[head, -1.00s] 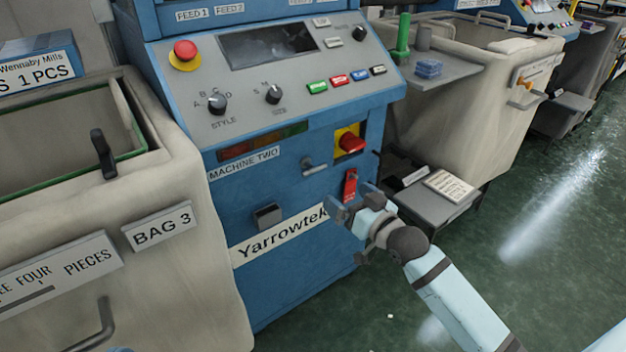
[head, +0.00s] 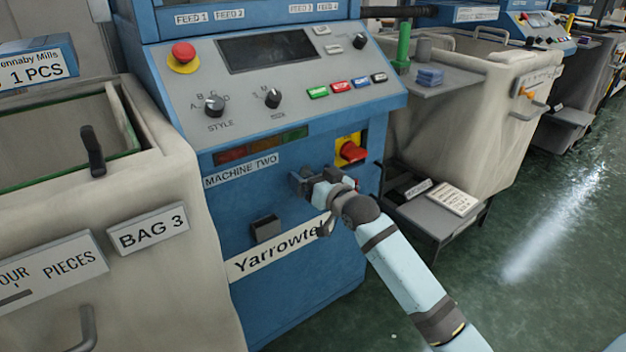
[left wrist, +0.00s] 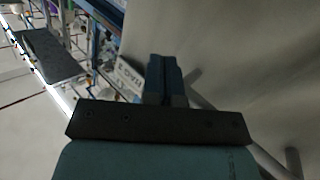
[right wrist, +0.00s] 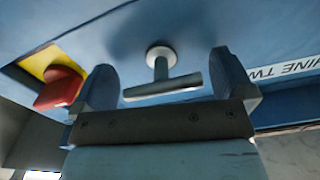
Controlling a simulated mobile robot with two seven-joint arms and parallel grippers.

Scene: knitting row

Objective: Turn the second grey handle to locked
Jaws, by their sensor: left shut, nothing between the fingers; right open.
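The grey T-handle (right wrist: 162,88) of machine two stands out from the blue panel (right wrist: 200,30) on a short stem. In the right wrist view its bar lies roughly level, slightly tilted, between my open fingers, apart from both as far as I can see. My right gripper (head: 312,182) is at the panel below the MACHINE TWO label (head: 241,170) and hides the handle in the head view. My left gripper (left wrist: 165,80) is shut and empty near a pale bag-like bin surface in its wrist view.
A red switch on a yellow plate (head: 351,151) is just right of my right gripper; it also shows in the right wrist view (right wrist: 60,87). A grey box-shaped fitting (head: 266,228) is lower left. The BAG 3 bin (head: 180,290) stands left. Green floor is free at right.

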